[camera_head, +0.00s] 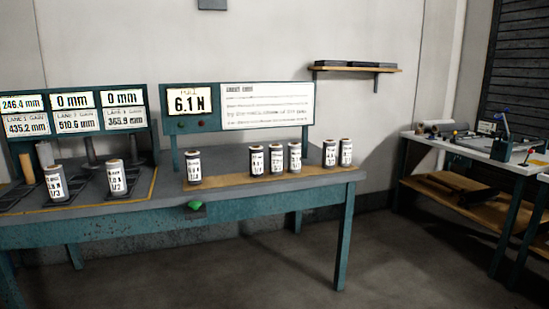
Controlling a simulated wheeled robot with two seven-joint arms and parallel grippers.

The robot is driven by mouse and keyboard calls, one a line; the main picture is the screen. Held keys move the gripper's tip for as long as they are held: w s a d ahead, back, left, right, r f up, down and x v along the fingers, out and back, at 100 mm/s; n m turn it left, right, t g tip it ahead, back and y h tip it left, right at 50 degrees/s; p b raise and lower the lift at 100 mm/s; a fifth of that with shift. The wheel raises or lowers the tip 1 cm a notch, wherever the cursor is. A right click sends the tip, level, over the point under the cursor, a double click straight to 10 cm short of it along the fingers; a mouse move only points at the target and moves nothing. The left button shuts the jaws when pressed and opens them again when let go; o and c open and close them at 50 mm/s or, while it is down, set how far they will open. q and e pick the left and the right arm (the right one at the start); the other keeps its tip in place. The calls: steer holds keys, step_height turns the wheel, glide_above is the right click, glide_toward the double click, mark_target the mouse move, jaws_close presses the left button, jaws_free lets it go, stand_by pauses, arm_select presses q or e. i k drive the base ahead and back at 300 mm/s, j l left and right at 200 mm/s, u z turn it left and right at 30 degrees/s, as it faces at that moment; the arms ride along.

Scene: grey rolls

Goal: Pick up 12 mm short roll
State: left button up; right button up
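Several small labelled rolls stand upright on a teal bench (240,212). A dark-topped roll (193,168) stands alone on the bench's wooden strip. To its right are a group of three, a left roll (256,160), a middle roll (276,160) and a light-topped right roll (294,158), then a pair, a roll (329,154) and the rightmost roll (346,152). Their labels are too small to read, so I cannot tell which is the 12 mm short roll. Neither of my grippers is in view.
On the bench's left, a roll marked U3 (55,184) and one marked U2 (117,179) stand before a display panel (72,108). A force display (189,101) reads 6.1 N. A green button (196,205) is on the front edge. A second table (470,148) stands right, past open floor.

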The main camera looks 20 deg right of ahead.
mark_target(54, 175)
steer(key=u, duration=0.75)
